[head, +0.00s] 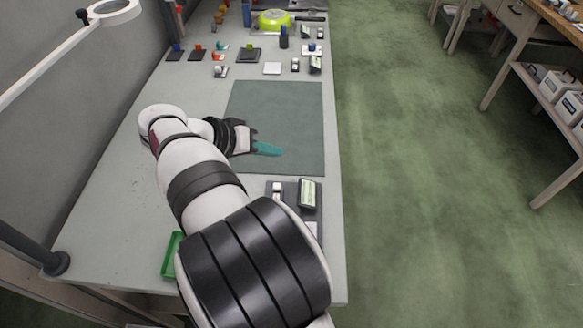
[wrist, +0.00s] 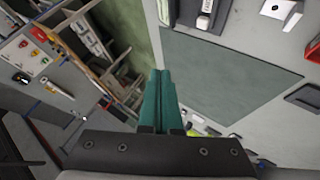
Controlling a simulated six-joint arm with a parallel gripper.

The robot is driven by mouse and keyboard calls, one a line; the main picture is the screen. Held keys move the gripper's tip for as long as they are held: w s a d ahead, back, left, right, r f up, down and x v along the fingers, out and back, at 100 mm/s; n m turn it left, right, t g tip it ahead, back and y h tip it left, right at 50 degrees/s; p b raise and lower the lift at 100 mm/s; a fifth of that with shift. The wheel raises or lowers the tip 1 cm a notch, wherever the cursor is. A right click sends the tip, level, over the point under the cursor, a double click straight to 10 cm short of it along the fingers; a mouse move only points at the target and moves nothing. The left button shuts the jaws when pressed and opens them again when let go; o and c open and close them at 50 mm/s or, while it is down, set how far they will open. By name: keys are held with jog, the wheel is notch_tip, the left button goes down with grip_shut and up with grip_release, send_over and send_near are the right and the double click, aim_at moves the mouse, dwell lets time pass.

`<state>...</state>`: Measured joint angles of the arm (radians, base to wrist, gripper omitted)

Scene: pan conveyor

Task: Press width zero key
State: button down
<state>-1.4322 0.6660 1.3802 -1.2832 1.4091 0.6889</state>
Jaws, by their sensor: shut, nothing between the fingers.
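My gripper (head: 268,149) has teal fingers, shut with nothing between them, above the dark green mat (head: 290,105). In the wrist view the fingers (wrist: 159,98) lie together beside the mat (wrist: 215,70). A small device with a pale display (head: 308,193) stands on a dark base nearer the front, right of my arm. Other small display devices (head: 315,64) stand beyond the mat. The wrist view shows a white-faced device (wrist: 206,14) at its top. I cannot make out which key is the width zero key; the markings are too small.
A green tray (head: 172,254) is partly behind my arm at the front left. A lamp arm (head: 60,48) reaches over the left side. Several small items, a white square (head: 272,68) and a lime-green round thing (head: 273,19) are at the back. The mat is clear.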

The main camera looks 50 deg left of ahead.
jog(key=shift+f, duration=4.4)
jog(key=shift+f, duration=0.4)
jog(key=shift+f, duration=0.5)
jog(key=shift+r, duration=0.95)
